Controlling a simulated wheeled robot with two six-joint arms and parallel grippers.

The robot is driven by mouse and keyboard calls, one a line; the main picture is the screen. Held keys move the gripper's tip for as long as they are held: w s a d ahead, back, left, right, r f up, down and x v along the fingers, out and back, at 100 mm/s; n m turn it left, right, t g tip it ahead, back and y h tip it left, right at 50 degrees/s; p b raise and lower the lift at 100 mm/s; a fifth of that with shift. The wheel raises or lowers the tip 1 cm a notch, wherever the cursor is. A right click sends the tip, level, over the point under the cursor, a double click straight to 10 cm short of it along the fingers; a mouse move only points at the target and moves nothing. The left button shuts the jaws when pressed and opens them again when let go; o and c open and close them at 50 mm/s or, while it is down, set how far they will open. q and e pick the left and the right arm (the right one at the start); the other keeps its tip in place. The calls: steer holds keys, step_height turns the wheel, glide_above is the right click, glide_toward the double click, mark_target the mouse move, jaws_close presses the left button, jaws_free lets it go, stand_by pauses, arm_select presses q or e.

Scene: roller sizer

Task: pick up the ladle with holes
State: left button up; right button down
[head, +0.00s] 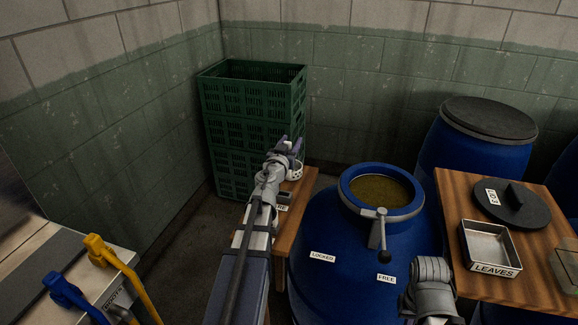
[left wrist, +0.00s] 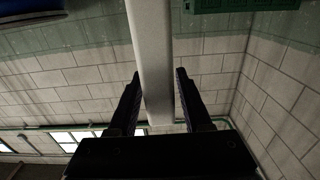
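The ladle with holes is at my left gripper. Its white perforated bowl (head: 297,171) shows just below the fingers in the head view. In the left wrist view its pale grey handle (left wrist: 152,50) runs between the two fingers, which sit close against it on both sides. My left gripper (head: 290,147) looks shut on the handle; its fingers also show in the left wrist view (left wrist: 160,75). I cannot tell whether the bowl touches the small wooden table (head: 300,195) behind it. My right arm (head: 432,285) shows at the lower right; its fingers cannot be made out.
Green crates (head: 228,130) are stacked in the corner. A blue barrel (head: 330,235) with an open, liquid-filled top and a lever stands centre. A wooden table (head: 450,205) at right bears a LEAVES tray (head: 489,234) and a dark lid (head: 525,212). Blue and yellow handles are at lower left.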

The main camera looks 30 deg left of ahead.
arm_select(q)
jaws_close()
stand_by(0.5)
